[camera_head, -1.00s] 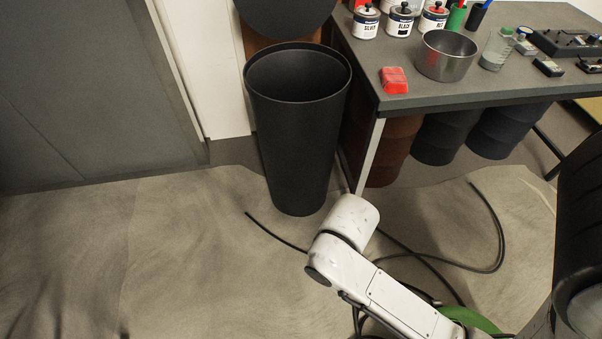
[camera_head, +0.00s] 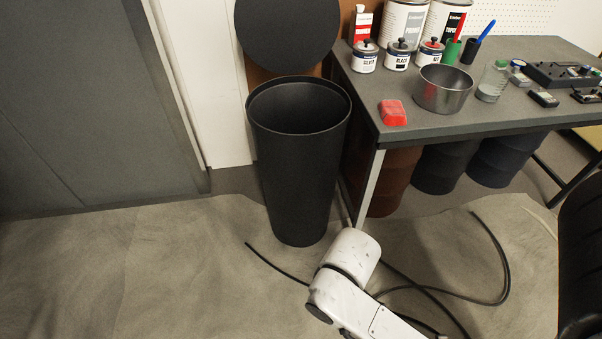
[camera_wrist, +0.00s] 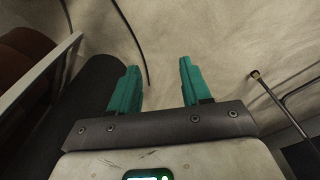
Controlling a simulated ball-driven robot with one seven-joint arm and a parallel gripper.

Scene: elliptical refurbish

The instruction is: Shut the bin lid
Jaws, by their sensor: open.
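The black bin (camera_head: 300,170) stands upright on the floor, left of the workbench. Its round black lid (camera_head: 287,32) stands raised, near upright, behind the open mouth. In the wrist view, my gripper (camera_wrist: 160,80) is open with two teal fingers apart and nothing between them. A dark rounded surface, likely the bin (camera_wrist: 85,105), is left of the fingers there; I cannot tell if they touch. The head view shows part of my white arm low in front of the bin, but not the gripper fingers. The lid does not show in the wrist view.
The workbench (camera_head: 440,122) right of the bin holds a red block (camera_head: 392,113), a metal bowl (camera_head: 443,89), cans and tools. Dark drums (camera_head: 445,168) stand beneath it. A black cable (camera_head: 500,245) lies on the floor. The floor at left is clear.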

